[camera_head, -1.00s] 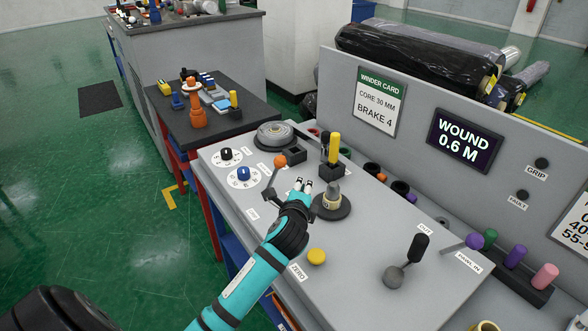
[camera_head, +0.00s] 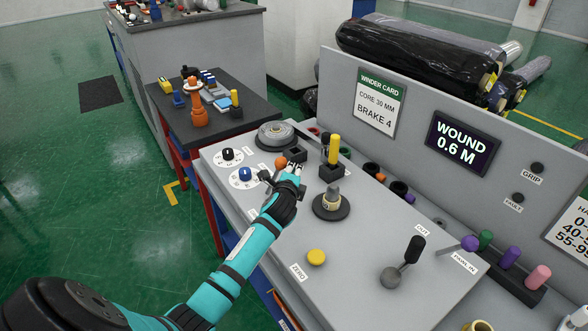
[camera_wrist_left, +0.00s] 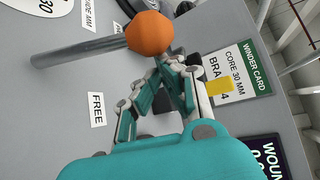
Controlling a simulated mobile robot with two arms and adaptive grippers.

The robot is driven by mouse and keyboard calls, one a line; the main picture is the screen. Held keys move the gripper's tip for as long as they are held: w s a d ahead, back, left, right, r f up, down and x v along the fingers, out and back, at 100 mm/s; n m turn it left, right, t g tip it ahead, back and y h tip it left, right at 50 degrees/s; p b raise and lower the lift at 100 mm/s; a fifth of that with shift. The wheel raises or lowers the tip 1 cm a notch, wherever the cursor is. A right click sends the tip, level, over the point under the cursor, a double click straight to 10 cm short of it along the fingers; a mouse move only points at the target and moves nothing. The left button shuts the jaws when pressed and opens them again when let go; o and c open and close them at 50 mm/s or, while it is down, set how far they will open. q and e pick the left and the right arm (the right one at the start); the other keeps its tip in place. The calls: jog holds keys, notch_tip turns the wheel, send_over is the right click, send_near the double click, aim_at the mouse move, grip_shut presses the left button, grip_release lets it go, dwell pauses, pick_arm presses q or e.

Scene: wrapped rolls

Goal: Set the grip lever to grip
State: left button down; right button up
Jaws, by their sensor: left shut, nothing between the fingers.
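The lever with an orange knob (camera_head: 281,163) stands on the grey console beside my left gripper (camera_head: 293,169). In the left wrist view its orange knob (camera_wrist_left: 150,33) and grey shaft (camera_wrist_left: 85,49) show close up, with a FREE label (camera_wrist_left: 97,109) beside it. My left gripper (camera_wrist_left: 168,62) is shut and empty, its fingertips right by the knob; I cannot tell whether they touch it. In the head view the gripper partly hides the lever. The lamp marked GRIP (camera_head: 537,168) looks dark. My right gripper is not in view.
Two dials (camera_head: 240,174), a yellow-handled block (camera_head: 333,160), a cone on a black disc (camera_head: 331,204), a yellow button (camera_head: 316,257) and a black-knobbed CUT lever (camera_head: 404,262) stand on the console. The surface between button and CUT lever is clear.

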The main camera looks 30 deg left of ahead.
pick_arm(q)
jog(key=shift+w+f, duration=0.1)
jog(key=shift+s+a+r+n+t+b, duration=0.1)
jog(key=shift+s+r+n+t+b, duration=0.2)
jog(key=shift+b, duration=0.35)
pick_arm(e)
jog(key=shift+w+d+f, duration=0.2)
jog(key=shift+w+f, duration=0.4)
